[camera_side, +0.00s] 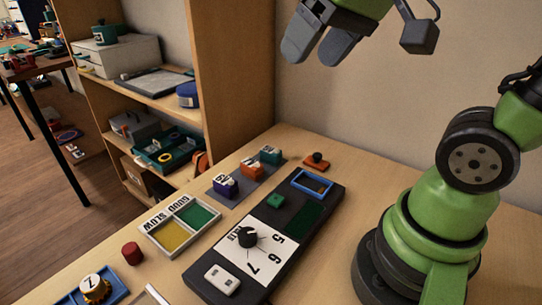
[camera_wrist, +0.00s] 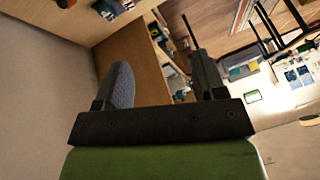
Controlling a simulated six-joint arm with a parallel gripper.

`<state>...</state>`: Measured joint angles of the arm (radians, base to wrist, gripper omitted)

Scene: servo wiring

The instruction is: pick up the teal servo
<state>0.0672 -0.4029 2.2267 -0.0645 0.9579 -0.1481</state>
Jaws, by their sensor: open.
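The teal servo (camera_side: 271,156) sits at the far end of a grey mat (camera_side: 238,190) on the table in the side view. An orange servo (camera_side: 250,168) and a purple servo (camera_side: 225,187) stand on the same mat, nearer the camera. My gripper (camera_side: 318,42) is open and empty, high above the table and apart from the servos. In the wrist view my gripper (camera_wrist: 163,80) shows its two fingers spread with nothing between them. The wrist camera looks out over shelves and the room, and I cannot make out the teal servo there.
A black tester board (camera_side: 285,238) with a dial and a blue frame (camera_side: 312,183) lies right of the mat. An orange-and-black item (camera_side: 317,161) is behind it. A tray (camera_side: 153,228) with yellow and green compartments and a red cylinder (camera_side: 132,253) are left. Shelving (camera_side: 235,75) stands behind.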

